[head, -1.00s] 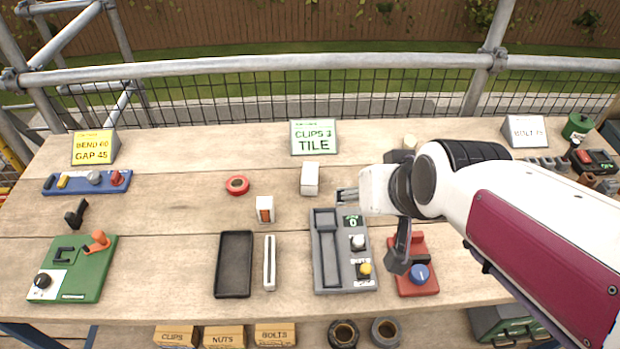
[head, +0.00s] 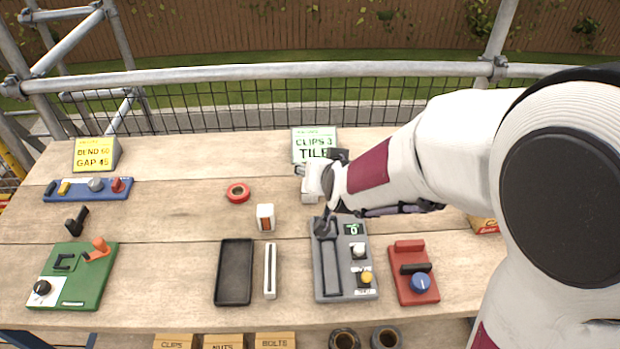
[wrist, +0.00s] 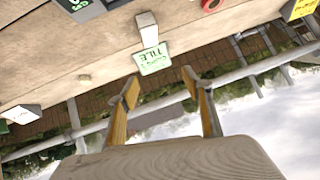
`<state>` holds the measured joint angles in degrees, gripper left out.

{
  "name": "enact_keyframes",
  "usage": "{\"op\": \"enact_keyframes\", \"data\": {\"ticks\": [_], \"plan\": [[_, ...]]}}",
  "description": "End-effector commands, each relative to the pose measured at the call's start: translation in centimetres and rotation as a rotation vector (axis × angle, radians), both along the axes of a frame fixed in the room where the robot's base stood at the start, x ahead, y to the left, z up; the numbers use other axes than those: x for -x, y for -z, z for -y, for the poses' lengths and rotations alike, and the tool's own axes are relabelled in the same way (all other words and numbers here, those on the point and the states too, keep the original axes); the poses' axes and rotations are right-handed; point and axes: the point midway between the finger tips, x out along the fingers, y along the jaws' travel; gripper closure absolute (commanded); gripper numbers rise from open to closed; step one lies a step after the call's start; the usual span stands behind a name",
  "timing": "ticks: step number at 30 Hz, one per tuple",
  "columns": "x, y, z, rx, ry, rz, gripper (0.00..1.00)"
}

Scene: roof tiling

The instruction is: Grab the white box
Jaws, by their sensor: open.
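A plain white box (head: 307,196) stands on the wooden bench in front of the green-and-white CLIPS 3 TILE sign (head: 312,140). In the wrist view the white box (wrist: 147,20) shows near the top, above the sign (wrist: 154,60). My gripper (wrist: 160,86) is open, its two fingers spread with nothing between them. In the head view my gripper overlaps the box; I cannot tell how near it is. A second, smaller white box with an orange-brown mark (head: 265,217) stands to the left and nearer.
A grey panel with buttons (head: 322,288) and a red block with a blue knob (head: 412,290) lie in front. A black tray (head: 234,272) and a narrow white strip (head: 270,271) lie left of the panel. A red ring (head: 238,192) sits left. Scaffold rails line the back.

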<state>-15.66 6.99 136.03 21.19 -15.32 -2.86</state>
Motion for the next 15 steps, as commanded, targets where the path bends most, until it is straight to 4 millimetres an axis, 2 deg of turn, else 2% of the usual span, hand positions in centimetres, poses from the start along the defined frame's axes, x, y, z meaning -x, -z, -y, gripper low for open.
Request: {"op": "enact_keyframes", "data": {"ticks": [6, 15], "plan": [[-2.3, 2.7, -0.9, 0.015, 0.032, 0.045, 0.50], [-4.7, 6.4, -1.5, 0.055, 0.079, 0.117, 0.50]]}}
